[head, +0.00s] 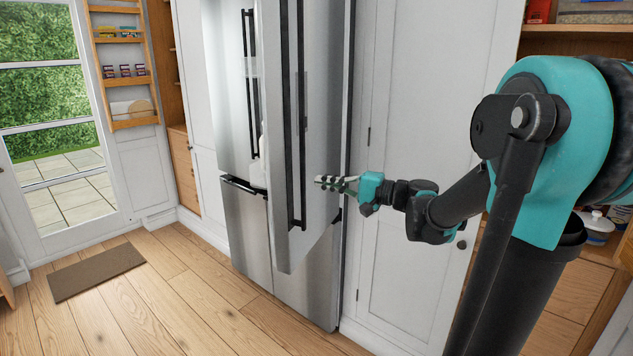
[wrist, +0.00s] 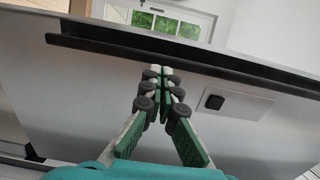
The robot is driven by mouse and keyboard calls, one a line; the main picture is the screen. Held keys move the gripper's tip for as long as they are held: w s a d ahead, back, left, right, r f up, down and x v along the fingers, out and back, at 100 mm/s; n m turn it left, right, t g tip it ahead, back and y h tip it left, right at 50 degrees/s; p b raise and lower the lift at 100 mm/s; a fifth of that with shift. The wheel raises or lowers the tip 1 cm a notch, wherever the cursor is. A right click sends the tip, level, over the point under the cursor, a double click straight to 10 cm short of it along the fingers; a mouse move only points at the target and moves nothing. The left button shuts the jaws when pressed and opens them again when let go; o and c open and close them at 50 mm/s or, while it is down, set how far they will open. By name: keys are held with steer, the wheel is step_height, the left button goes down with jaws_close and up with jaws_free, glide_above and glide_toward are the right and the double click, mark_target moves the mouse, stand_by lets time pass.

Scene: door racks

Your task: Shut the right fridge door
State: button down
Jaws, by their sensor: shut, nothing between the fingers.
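The right fridge door (head: 325,120) stands ajar, swung out from the stainless steel fridge, with a long black vertical handle. In the wrist view the door's grey panel (wrist: 60,95) fills most of the picture, and its black handle (wrist: 170,60) crosses beyond the fingertips. My gripper (head: 320,181) is in front of the door's outer face, right of the handle, fingers pointing left. In the wrist view my gripper (wrist: 160,72) is shut and empty. Whether the fingertips touch the door I cannot tell. The left fridge door (head: 227,80) appears closed.
Lower fridge doors (head: 245,228) are below. A white cabinet (head: 425,130) stands right of the fridge. A brown mat (head: 97,271) lies on the wooden floor by the glass door (head: 55,110). The floor left of the fridge is clear.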

steer(key=shift+x, duration=1.35)
